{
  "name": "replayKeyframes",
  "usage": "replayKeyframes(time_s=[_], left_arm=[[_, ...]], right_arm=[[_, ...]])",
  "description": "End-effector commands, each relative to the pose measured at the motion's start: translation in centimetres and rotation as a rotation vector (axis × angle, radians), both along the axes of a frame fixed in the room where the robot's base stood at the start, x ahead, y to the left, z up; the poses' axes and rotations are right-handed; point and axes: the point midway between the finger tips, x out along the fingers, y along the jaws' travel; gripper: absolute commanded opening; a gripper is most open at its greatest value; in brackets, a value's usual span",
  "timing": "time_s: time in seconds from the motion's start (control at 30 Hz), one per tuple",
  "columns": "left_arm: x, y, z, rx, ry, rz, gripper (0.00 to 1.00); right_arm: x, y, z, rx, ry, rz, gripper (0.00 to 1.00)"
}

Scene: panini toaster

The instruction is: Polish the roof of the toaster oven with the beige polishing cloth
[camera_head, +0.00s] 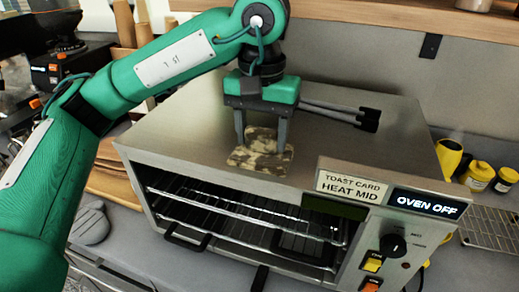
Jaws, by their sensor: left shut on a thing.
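The toaster oven (362,168) is a steel box with a flat roof and an open-looking front with wire racks inside. A mottled beige and brown cloth (262,158) lies on the roof near its front edge, partly raised between my fingers. My left gripper (262,140) comes down from above and is shut on the cloth. The cloth's lower part touches or nearly touches the roof. My right gripper is not in view.
Tongs (335,110) with dark ends lie on the roof, right behind my left gripper. A "Toast card heat mid" sign (351,187) and an "Oven off" display (427,203) stand at the front right edge. Yellow containers (477,176) stand at the right. The roof's left part is clear.

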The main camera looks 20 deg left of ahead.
Motion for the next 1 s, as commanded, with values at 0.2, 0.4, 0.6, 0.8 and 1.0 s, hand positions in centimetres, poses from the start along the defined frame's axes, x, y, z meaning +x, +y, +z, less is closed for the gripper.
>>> replayKeyframes(time_s=[0.2, 0.4, 0.6, 0.8, 1.0], left_arm=[[-0.1, 0.0, -0.1, 0.001, 0.002, -0.001, 0.3], [-0.1, 0.0, 0.6, 0.001, 0.001, -0.001, 0.3], [-0.1, 0.0, 1.6, 0.0, 0.002, -0.001, 0.3], [-0.1, 0.0, 1.5, 0.0, 0.002, -0.001, 0.3], [1.7, -0.1, 1.8, -0.003, 0.004, 0.002, 0.3]], right_arm=[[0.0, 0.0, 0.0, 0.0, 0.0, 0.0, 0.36], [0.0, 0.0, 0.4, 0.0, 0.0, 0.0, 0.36], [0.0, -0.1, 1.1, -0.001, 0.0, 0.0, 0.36], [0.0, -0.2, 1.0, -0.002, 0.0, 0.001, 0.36], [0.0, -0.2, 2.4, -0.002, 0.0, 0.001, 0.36]])
